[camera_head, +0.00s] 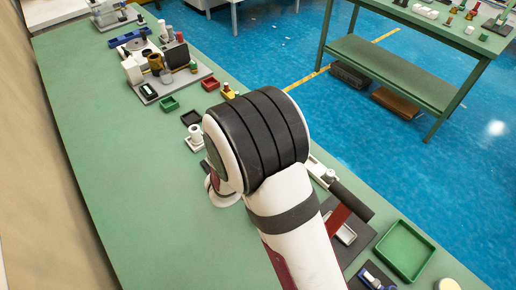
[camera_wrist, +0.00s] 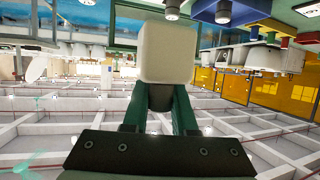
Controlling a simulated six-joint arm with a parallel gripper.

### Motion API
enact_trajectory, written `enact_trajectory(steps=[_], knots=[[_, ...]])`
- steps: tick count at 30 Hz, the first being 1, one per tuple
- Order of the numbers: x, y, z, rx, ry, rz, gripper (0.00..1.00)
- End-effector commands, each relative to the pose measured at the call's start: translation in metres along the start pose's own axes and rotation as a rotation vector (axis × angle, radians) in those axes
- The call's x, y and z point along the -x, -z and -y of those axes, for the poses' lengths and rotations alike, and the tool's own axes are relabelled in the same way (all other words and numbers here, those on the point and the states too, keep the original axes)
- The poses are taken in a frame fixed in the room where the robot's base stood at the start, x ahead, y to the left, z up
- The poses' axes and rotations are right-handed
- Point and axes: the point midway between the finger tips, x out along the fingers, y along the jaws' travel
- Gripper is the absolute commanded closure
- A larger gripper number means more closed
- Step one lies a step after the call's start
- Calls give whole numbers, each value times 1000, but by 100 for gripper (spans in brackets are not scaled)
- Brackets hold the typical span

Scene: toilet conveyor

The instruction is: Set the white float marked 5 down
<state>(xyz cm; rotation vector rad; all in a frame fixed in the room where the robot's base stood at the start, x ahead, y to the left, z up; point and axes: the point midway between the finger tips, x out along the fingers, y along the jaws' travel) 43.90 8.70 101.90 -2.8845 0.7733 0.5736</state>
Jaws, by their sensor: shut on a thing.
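A white block-shaped float (camera_wrist: 166,52) is between the finger ends of my gripper (camera_wrist: 162,98) in the wrist view. The dark green fingers are shut on its lower end. No mark 5 shows on the face I see. In the head view my own arm covers the middle of the bench, and I cannot make out my gripper or the float there. What lies directly under the float is hidden.
The green bench (camera_head: 105,170) has a wide bare left side. A green tray (camera_head: 404,250) lies at the lower right. Small green (camera_head: 169,104) and red (camera_head: 210,83) trays stand beyond my arm, near a grey fixture board (camera_head: 150,97). A second bench (camera_head: 420,60) stands across the blue floor.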

Motion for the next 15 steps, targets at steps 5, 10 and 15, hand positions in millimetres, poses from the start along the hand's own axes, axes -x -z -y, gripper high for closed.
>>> enact_trajectory(steps=[5,10,15], knots=[[-11,16,-4,10,30,-1,100],[-52,43,35,72,181,-2,100],[-96,69,65,158,381,0,100]])
